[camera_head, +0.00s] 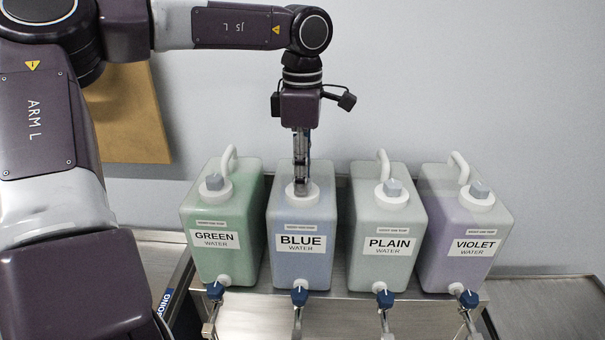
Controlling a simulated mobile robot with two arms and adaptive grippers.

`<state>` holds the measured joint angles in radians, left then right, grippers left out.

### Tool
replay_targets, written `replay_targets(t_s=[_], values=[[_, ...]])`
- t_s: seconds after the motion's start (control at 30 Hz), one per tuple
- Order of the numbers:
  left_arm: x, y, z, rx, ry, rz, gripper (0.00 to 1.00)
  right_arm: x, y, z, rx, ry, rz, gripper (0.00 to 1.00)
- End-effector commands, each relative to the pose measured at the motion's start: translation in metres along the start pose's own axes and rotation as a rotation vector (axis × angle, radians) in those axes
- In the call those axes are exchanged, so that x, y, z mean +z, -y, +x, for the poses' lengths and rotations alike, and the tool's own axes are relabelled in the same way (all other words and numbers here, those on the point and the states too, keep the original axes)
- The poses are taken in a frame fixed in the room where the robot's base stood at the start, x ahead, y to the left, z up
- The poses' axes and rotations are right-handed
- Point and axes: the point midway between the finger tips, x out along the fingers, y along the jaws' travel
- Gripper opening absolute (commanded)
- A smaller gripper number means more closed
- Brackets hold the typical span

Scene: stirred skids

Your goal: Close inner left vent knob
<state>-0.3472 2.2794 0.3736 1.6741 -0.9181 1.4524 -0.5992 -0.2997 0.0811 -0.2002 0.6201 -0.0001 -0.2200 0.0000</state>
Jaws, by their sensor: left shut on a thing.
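Several water containers stand in a row. The inner left one is the blue water container (297,262), second from the left. My left gripper (302,188) points straight down over its white cap (303,200). The fingers are shut on the vent knob at the top of that cap. The knob is mostly hidden by the fingers, so its turned position cannot be seen. My right gripper is not in view.
The green (222,268), plain (385,270) and violet (462,265) containers stand close beside the blue one, with upright handles at their tops. Blue-handled taps (299,296) stick out in front. A metal bench (555,305) is clear at right. A grey wall is behind.

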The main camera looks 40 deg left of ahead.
Motion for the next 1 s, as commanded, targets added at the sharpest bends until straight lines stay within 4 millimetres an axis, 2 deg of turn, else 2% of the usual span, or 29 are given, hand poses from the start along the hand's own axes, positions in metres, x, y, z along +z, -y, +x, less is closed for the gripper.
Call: replay_targets(t_s=[0.23,0.27,0.4,0.77,0.87,1.0], values=[[0.000,0.000,0.000,0.002,0.001,0.002,0.01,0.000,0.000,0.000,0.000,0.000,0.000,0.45],[0.000,0.000,0.000,0.002,0.001,0.002,0.27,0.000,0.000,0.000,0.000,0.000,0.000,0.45],[0.000,0.000,0.000,0.002,0.001,0.001,0.42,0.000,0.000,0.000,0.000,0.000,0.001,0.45],[0.000,-0.001,-0.006,0.003,0.000,-0.001,0.42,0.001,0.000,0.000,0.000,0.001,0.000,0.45],[0.001,-0.001,-0.019,0.006,0.001,-0.002,0.42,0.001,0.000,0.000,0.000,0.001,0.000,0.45],[0.001,-0.001,-0.048,0.006,0.002,-0.002,0.42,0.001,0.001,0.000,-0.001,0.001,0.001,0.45]])
